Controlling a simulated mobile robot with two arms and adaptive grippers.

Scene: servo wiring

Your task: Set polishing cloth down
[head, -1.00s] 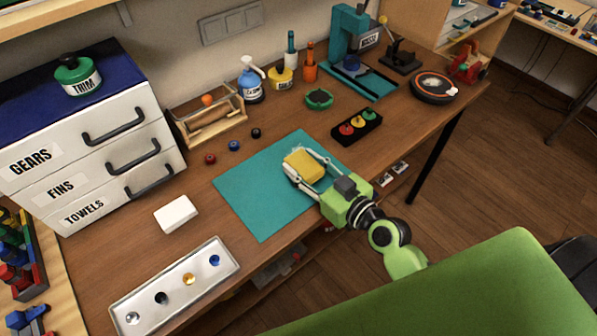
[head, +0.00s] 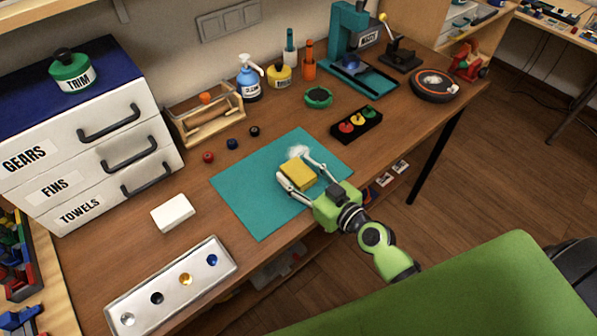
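The yellow polishing cloth (head: 298,175) is a small block-like pad over the teal mat (head: 240,190). My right gripper (head: 294,164) reaches in from the lower right, with one finger along each side of the cloth, and looks shut on it. The cloth seems at or just above the mat; I cannot tell whether it touches. My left gripper is not in view.
A white block (head: 173,213) and a metal tray (head: 172,285) lie left of the mat. A black holder with coloured pieces (head: 357,124) stands right of it. Several small rings lie behind, near a wooden rack (head: 208,119). The mat's left part is clear.

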